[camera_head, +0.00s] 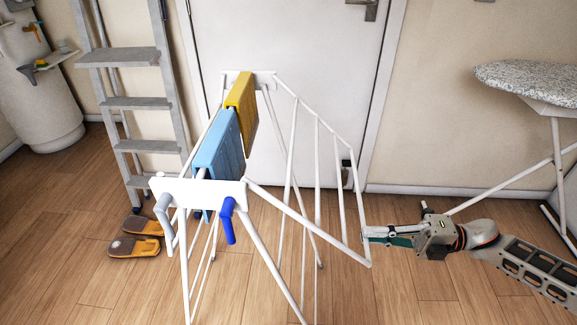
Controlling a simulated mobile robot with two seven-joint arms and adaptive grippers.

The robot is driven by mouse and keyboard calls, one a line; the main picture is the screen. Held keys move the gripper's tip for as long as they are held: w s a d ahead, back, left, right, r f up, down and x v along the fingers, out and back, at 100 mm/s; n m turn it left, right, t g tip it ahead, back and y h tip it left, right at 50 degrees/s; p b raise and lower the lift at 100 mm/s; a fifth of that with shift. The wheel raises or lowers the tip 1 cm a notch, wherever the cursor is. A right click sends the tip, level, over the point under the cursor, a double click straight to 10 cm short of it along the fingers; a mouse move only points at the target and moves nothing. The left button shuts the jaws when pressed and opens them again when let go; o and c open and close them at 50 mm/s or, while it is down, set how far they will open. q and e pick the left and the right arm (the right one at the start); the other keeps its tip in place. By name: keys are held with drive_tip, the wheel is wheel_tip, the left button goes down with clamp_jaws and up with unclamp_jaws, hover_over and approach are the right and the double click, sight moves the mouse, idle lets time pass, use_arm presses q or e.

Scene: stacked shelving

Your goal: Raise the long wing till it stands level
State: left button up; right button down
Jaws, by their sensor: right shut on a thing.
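A white drying rack (200,190) stands in the middle of the head view. Its long wing (318,170) extends to the right and slopes down from the rack's top to its outer bar. My right gripper (372,235) comes in from the right and is shut on the wing's outer bar, near its front corner. A blue towel (220,143) and a yellow towel (242,97) hang over the rack's middle. My left gripper is not in view.
A grey stepladder (138,103) and orange-brown slippers (135,245) are at the left. A white door (300,45) stands behind the rack. An ironing board (530,78) is at the right. The wooden floor at front right is mostly clear.

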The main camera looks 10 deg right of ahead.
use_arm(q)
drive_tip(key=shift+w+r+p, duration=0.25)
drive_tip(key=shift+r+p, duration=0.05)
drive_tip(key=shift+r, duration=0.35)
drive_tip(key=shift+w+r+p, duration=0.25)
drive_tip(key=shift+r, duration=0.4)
use_arm(e)
drive_tip(key=shift+s+d+r, duration=0.2)
drive_tip(key=shift+d+r, duration=0.5)
drive_tip(key=shift+r, duration=0.2)
drive_tip(key=shift+s+d+r, duration=0.2)
drive_tip(key=shift+d+r, duration=0.5)
drive_tip(key=shift+r, duration=0.15)
